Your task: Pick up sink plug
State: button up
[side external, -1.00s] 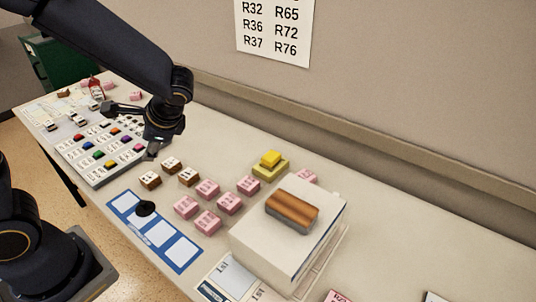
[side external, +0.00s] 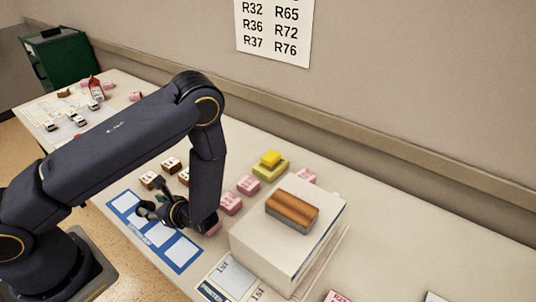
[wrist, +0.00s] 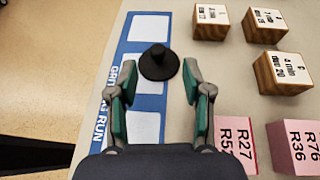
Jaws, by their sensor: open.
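The sink plug is a black round disc with a raised knob. In the wrist view the sink plug (wrist: 158,62) stands on the blue strip with white squares (wrist: 148,27), at its right edge. My gripper (wrist: 155,78) is open, and the plug lies ahead of and between its two green-padded fingertips, not clasped. In the side view my gripper (side external: 150,204) is low over the blue strip (side external: 180,252), and the plug is hidden or hard to tell from the dark fingers.
Wooden blocks with white labels (wrist: 210,22) stand right of the plug. Pink labelled blocks (wrist: 232,146) are close to the right finger. A white box (side external: 285,240) with a brown-topped block (side external: 292,210) stands to the right in the side view. The table's edge lies left of the strip.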

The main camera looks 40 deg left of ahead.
aim_at(144, 203)
jog(key=x, duration=0.6)
jog(key=shift+s+a, duration=0.1)
jog(key=shift+a, duration=0.05)
grip_shut()
